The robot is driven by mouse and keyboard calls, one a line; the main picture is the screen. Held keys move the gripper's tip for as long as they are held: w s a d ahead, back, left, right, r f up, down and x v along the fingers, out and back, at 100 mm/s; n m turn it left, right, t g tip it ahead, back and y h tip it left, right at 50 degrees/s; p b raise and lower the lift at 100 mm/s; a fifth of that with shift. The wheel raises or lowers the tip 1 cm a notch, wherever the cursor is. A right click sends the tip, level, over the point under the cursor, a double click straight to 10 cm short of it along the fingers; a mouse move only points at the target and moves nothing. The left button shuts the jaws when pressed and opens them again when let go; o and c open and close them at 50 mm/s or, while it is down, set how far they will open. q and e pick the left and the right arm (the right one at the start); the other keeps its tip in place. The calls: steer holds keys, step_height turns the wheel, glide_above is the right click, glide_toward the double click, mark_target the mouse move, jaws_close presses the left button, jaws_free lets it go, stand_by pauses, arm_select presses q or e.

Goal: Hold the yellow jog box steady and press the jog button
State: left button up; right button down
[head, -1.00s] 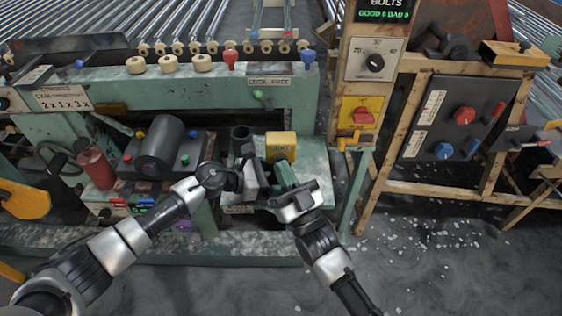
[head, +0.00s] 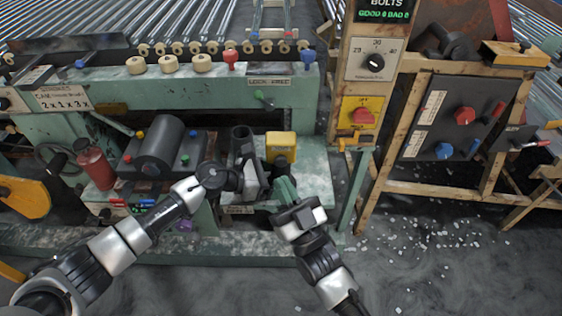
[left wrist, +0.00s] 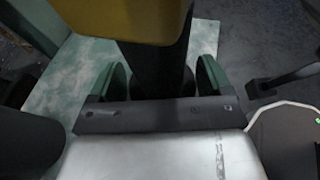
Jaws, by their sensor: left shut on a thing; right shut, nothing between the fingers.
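The yellow jog box (head: 281,143) stands upright on a dark stem (head: 282,162) at the front of the green machine. In the left wrist view, the box (left wrist: 125,18) fills the top, with the stem (left wrist: 157,65) below it. My left gripper (left wrist: 162,80) is shut on this stem, a green finger on either side. In the head view, its fingertips are hidden behind its own grey body. My right gripper (head: 284,188) is shut and empty, its green fingers just below the box and stem, apart from the box. I cannot make out the jog button.
A dark upright cylinder (head: 241,143) stands left of the box. A grey roller (head: 161,147) and a red canister (head: 95,168) are further left. A wooden post with a red switch (head: 361,117) rises to the right. Floor at the lower right is open, with scattered bits.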

steer(key=s, duration=0.2)
steer(key=shift+s, duration=0.4)
stand_by(1.5)
arm_select(q)
steer(key=o, duration=0.6)
steer(key=shift+a, duration=0.1)
steer(key=v, duration=1.2)
steer(key=shift+s, duration=0.1)
